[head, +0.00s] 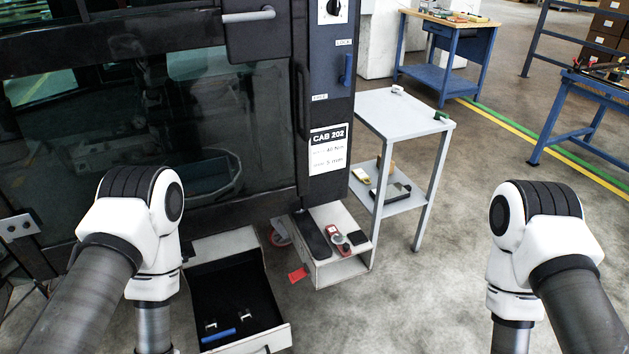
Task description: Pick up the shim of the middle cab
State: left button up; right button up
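A dark cab (200,110) with a label reading "CAB 202" (328,150) fills the left and middle of the head view. The label also carries "40 Nm" and "5 mm" lines. I cannot tell for certain which thing is the shim. An open drawer (277,335) with a black inside stands low in front of the cab. Two small pale metal pieces (211,325) (241,313) and a blue bar (218,334) lie in it. My left and right arms reach down at either side; both grippers are out of view below the picture's edge.
A grey trolley (385,113) holds a small white piece (397,90) and a green piece (440,116); several items lie on its lower shelf. A step (322,225) bears a red-and-grey device (340,242). Blue benches (450,45) stand behind. The right floor is clear.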

aim_at(214, 325)
jog(key=i+j+u, duration=0.1)
jog(key=u, duration=0.35)
jog(key=i+u, duration=0.15)
jog(key=u, duration=0.3)
